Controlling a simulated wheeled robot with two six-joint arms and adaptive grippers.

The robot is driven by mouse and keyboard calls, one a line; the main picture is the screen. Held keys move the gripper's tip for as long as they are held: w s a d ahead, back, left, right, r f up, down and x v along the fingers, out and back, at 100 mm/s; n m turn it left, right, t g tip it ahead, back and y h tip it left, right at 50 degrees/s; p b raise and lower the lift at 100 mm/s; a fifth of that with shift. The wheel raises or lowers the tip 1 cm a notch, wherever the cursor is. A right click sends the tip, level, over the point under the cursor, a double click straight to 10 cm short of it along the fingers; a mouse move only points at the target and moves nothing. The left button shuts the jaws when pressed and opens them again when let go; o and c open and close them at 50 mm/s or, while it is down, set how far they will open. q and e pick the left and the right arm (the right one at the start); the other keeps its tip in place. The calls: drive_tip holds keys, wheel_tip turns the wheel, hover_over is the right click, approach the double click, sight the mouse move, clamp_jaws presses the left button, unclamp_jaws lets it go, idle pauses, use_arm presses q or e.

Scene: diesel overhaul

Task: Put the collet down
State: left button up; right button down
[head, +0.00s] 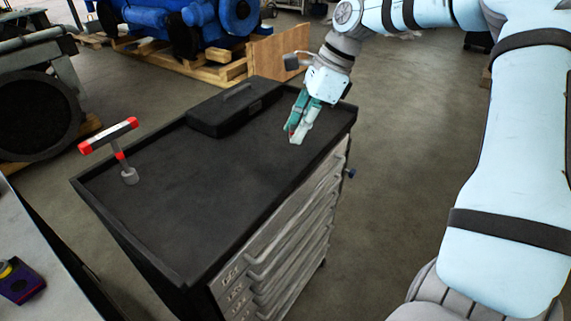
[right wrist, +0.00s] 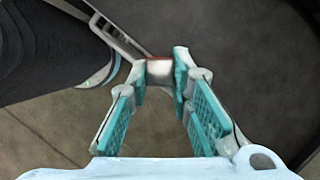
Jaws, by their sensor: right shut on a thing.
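My right gripper (head: 297,130) reaches down over the far right part of the black cart top (head: 200,190). In the right wrist view its teal-padded fingers are shut on the collet (right wrist: 159,69), a small piece with a shiny reddish-grey face between the fingertips. In the head view the collet is mostly hidden by the fingers. I cannot tell whether it touches the cart top. My left gripper is not in view.
A black toolbox (head: 235,108) lies along the cart's far edge, left of my right gripper. A red-ended T-handle tool (head: 122,152) stands at the cart's left. The cart's middle is clear. A raised rim (head: 130,242) surrounds the top; drawers (head: 285,235) face right.

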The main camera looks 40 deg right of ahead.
wheel_tip(320, 180, up, 7)
drive_tip(key=w+d+m+t+h+p, duration=0.1)
drive_tip(key=w+d+m+t+h, duration=0.1)
drive_tip(key=m, duration=0.5)
drive_tip(key=m+b, duration=0.1)
drive_tip(key=b, duration=0.1)
approach(292, 171)
drive_tip(key=shift+h, duration=0.3)
drive_tip(key=x, duration=0.6)
drive_tip(key=shift+a, duration=0.25)
drive_tip(key=shift+w+d, duration=0.1)
drive_tip(key=shift+f, duration=0.15)
drive_tip(key=c, duration=1.4)
unclamp_jaws()
drive_tip(key=shift+c, duration=0.2)
